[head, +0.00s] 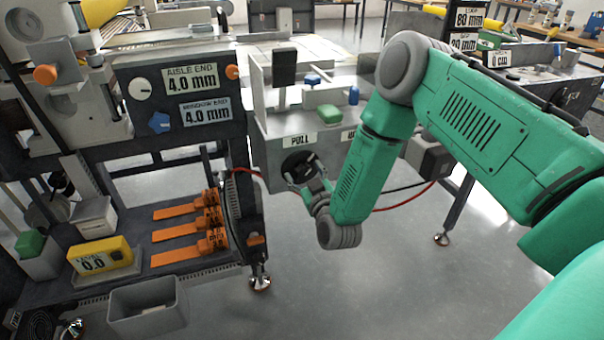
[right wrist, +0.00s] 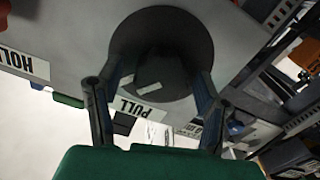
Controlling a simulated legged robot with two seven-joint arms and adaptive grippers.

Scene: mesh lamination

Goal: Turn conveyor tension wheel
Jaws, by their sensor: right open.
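The tension wheel is a dark round disc (head: 296,161) with a raised hub, on the front of a grey metal box (head: 270,178) under a PULL label. In the right wrist view the wheel (right wrist: 150,24) fills the upper middle. My right gripper (head: 309,178) is at the wheel's lower right in the head view. In the right wrist view my right gripper (right wrist: 160,72) is open, with one finger on each side of the hub, overlapping the disc. I cannot tell whether the fingers touch it. My left gripper is not in view.
A control panel (head: 180,98) with 4.0 mm displays stands left of the box. A red cable (head: 405,201) runs behind my arm. The floor right of the shelf is clear.

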